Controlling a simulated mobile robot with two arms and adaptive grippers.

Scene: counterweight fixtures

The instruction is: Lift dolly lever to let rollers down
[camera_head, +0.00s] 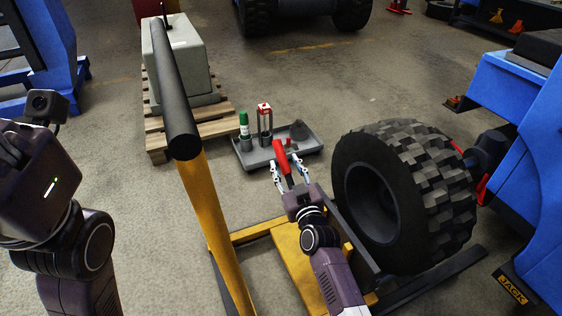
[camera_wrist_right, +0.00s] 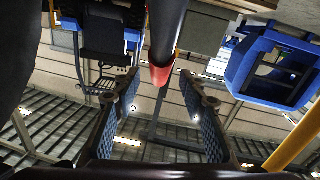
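The yellow dolly (camera_head: 292,262) lies low on the floor beside the big black tire (camera_head: 402,195). Its yellow post with a thick black handle (camera_head: 178,95) rises in front of my head camera. The lever's red grip (camera_head: 281,158) stands tilted beyond the dolly. My right gripper (camera_head: 287,174) is open, with its fingers on either side of the red grip in the head view. In the right wrist view the red end (camera_wrist_right: 161,75) shows between the spread fingers, apart from both pads. The rollers cannot be made out. My left arm is at the left edge; its fingers are not clear.
A grey tray (camera_head: 247,160) with a green-capped bottle (camera_head: 244,125) and a red-and-white can (camera_head: 265,120) lies just behind the lever. A grey block (camera_head: 187,65) sits on a wooden pallet (camera_head: 155,142). Floor behind the tire is clear.

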